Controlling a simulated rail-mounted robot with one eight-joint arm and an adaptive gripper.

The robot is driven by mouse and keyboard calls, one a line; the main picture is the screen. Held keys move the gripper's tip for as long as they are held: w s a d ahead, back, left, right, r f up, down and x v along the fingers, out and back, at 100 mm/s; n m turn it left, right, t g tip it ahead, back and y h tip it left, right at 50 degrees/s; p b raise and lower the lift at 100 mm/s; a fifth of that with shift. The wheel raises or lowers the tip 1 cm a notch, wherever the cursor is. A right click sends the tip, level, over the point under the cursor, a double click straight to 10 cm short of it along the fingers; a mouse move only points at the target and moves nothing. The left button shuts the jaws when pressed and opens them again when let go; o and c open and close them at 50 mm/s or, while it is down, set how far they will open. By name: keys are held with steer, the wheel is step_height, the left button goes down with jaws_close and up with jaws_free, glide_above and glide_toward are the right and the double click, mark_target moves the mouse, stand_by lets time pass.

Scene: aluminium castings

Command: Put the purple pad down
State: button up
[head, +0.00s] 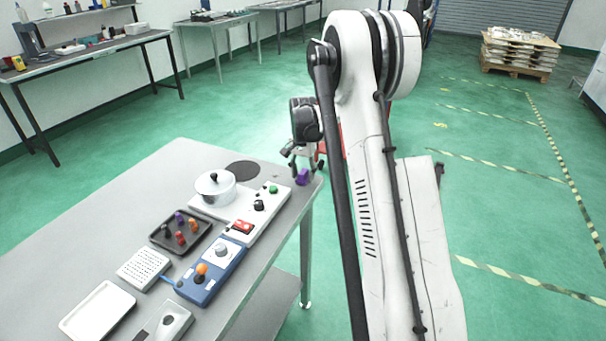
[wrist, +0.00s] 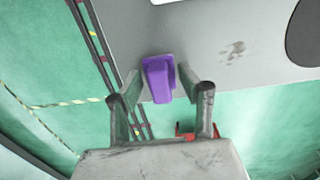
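The purple pad (wrist: 158,78) sits between the two fingertips of my gripper (wrist: 160,84) in the wrist view, and the tips appear to close on its two sides. In that view its lower end reaches past the grey table's edge. In the head view the small purple pad (head: 302,177) shows just below my gripper (head: 303,165), by the far right corner of the grey table (head: 178,160). I cannot tell whether its underside touches the tabletop.
A dark round patch (head: 243,168) lies on the tabletop left of the pad. Green floor lies beyond the table's edge.

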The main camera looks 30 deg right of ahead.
mark_target(303, 171)
steer(key=shift+r, duration=0.1)
step_height(303, 171, up, 11)
steer(key=s+a+r+n+t, duration=0.25)
steer(key=s+a+r, duration=0.35)
steer(key=a+r, duration=0.35)
steer(key=s+a+r+n+t, duration=0.1)
steer(key=s+a+r+n, duration=0.15)
steer(key=s+a, duration=0.55)
steer(key=s+a+r+n+t, duration=0.25)
steer(key=s+a, duration=0.25)
steer(key=s, duration=0.5)
steer(key=s+a+f+n+t, duration=0.1)
steer(key=s+a+f+n, duration=0.3)
steer(key=s, duration=0.6)
steer(key=shift+s+a+f, duration=0.15)
steer(key=shift+a+f, duration=0.15)
steer(key=shift+a, duration=0.15)
